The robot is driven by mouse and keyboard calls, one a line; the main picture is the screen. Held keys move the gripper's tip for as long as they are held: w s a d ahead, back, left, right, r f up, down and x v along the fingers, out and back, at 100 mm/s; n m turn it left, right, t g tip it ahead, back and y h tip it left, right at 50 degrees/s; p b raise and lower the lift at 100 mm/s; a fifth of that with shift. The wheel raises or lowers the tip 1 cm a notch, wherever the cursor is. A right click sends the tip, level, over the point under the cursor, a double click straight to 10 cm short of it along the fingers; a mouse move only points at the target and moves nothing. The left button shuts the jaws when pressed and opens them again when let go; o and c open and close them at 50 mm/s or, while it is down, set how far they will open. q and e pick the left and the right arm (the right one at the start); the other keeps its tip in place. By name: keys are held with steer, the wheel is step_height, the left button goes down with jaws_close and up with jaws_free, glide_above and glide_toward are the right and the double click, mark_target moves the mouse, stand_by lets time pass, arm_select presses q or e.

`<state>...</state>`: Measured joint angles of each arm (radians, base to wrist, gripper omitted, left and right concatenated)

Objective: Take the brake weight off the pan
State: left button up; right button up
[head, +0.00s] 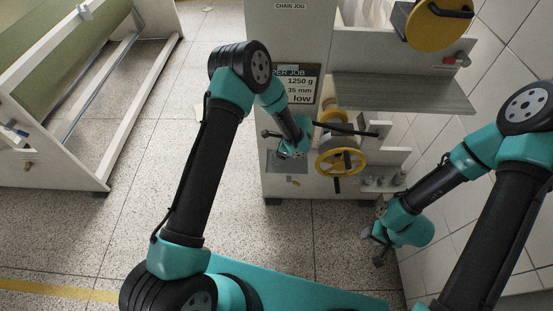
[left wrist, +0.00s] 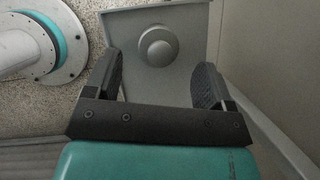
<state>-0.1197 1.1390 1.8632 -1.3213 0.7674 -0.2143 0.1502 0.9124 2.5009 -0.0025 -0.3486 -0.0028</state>
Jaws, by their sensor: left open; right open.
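In the left wrist view a round grey weight with a raised knob (left wrist: 157,46) sits on a flat grey plate, which looks like the pan (left wrist: 120,28). My left gripper (left wrist: 160,78) is open, its two dark fingers on either side of the weight's line and apart from it. In the head view the left gripper (head: 284,148) is in front of the machine, left of the yellow handwheel. The weight cannot be made out there. My right gripper (head: 373,248) is open and empty, low in front of the tiled wall.
The machine carries a yellow handwheel (head: 341,162), a grey shelf (head: 403,92) and a job sign (head: 300,84). Several small grey weights (head: 384,178) stand on a ledge right of the handwheel.

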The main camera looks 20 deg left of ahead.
arm_select(q)
steer(key=shift+a+x, duration=0.25)
steer(key=shift+x, duration=2.3)
steer(key=shift+r, duration=0.1)
steer(key=shift+s, duration=0.1)
steer(key=shift+c, duration=0.2)
steer(key=c, duration=1.3)
steer(key=shift+r, duration=0.65)
step_height(320, 180, up, 2)
steer(key=shift+r, duration=0.1)
steer(key=s+d, duration=0.1)
steer(key=s, duration=0.4)
steer(key=s+d+r, duration=0.1)
steer(key=s+d, duration=0.1)
steer(key=s, duration=0.3)
steer(key=s+d, duration=0.1)
steer(key=s, duration=0.4)
steer(key=shift+s+d+r, duration=0.15)
steer(key=shift+d+r, duration=0.1)
steer(key=shift+r, duration=0.05)
